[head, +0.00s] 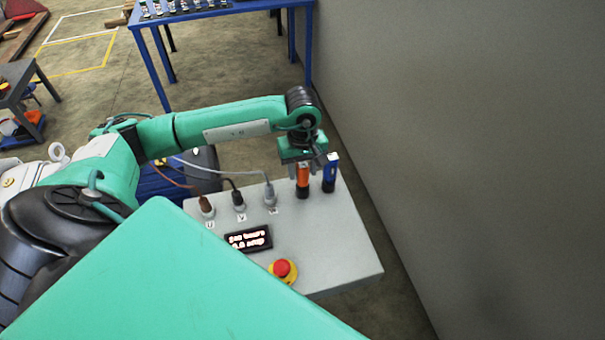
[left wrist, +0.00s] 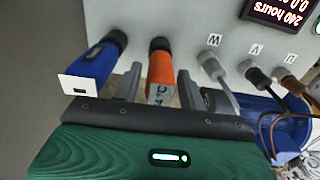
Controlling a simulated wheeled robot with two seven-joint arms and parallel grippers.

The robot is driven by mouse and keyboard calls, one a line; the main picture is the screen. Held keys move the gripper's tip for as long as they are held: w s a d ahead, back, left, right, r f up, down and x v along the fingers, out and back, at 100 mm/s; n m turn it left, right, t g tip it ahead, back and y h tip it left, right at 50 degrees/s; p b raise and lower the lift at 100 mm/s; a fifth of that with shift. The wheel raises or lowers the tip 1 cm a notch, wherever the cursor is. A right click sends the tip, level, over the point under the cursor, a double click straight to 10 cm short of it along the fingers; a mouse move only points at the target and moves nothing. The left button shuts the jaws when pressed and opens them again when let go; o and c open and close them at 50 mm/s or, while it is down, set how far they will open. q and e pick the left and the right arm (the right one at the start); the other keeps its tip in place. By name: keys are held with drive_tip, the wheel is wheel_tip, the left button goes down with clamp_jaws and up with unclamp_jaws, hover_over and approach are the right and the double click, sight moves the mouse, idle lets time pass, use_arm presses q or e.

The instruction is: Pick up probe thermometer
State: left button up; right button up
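An orange-handled probe (head: 302,181) with a black lower end stands upright on the grey panel box. In the left wrist view the orange handle (left wrist: 161,70) carries a pale label that seems to read °C, which fits the probe thermometer. My left gripper (head: 304,161) is right above it, pointing down. In the left wrist view the two fingers of the left gripper (left wrist: 158,86) are apart, one on each side of the orange handle, with gaps visible. The handle's near end is partly hidden by the gripper body. My right gripper is not in view.
A blue-handled tool (head: 330,173) stands close beside the orange one, just outside one finger. Cable plugs (head: 239,201), a display (head: 249,238) and a red emergency button (head: 282,269) are on the grey box (head: 340,250). A grey wall (head: 470,150) rises to the right.

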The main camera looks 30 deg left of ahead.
use_arm(q)
drive_tip(key=c, duration=0.8)
drive_tip(key=shift+r, duration=0.15)
